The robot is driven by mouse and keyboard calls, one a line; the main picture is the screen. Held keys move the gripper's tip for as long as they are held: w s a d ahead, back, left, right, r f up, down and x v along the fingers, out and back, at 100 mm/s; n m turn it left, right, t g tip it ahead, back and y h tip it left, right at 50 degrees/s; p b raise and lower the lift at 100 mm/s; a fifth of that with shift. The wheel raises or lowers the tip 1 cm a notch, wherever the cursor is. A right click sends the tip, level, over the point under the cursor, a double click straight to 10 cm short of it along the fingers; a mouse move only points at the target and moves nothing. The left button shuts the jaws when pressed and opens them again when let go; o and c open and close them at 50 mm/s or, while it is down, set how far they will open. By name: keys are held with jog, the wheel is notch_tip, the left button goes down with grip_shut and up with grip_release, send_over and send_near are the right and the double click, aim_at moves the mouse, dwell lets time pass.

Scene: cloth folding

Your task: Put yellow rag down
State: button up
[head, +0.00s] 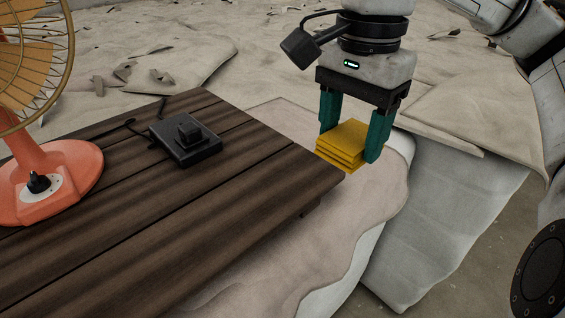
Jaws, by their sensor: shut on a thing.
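The yellow rag (343,145) is folded into a small stack of layers. My gripper (347,140) points down with its green fingers shut on the rag, one finger at each side. The rag is by the far right corner of the dark wooden table (250,190), and its lower left part meets the table corner in the picture. I cannot tell whether it touches the table or hangs just above or beyond it.
An orange fan (45,180) stands on the table at the left. A black device (185,138) with a cable lies near the table's far edge. The table's right part is clear. Pale, rough stone-like blocks (450,200) with loose fragments lie behind and to the right.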

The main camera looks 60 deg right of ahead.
jog(key=w+d+f+p, duration=0.2)
jog(key=w+f, duration=0.1)
jog(key=w, duration=0.4)
jog(key=p, duration=0.1)
send_over(284, 174)
jog(key=s, duration=0.1)
jog(key=f, duration=0.4)
jog(key=shift+s+a+f, duration=0.15)
jog(key=shift+s, duration=0.05)
jog(key=shift+w+f+p, duration=0.3)
jog(key=shift+w+f, duration=0.2)
jog(key=shift+f, duration=0.15)
jog(key=f, duration=0.3)
jog(key=shift+w+d+f, duration=0.15)
jog(key=shift+w+d, duration=0.05)
jog(key=o, duration=0.9)
jog(key=shift+o, duration=0.2)
jog(key=shift+p, duration=0.5)
notch_tip(284, 174, up, 10)
jog(key=b, duration=0.3)
jog(key=shift+r, duration=0.25)
jog(key=shift+s+f, duration=0.1)
jog(key=shift+s, duration=0.05)
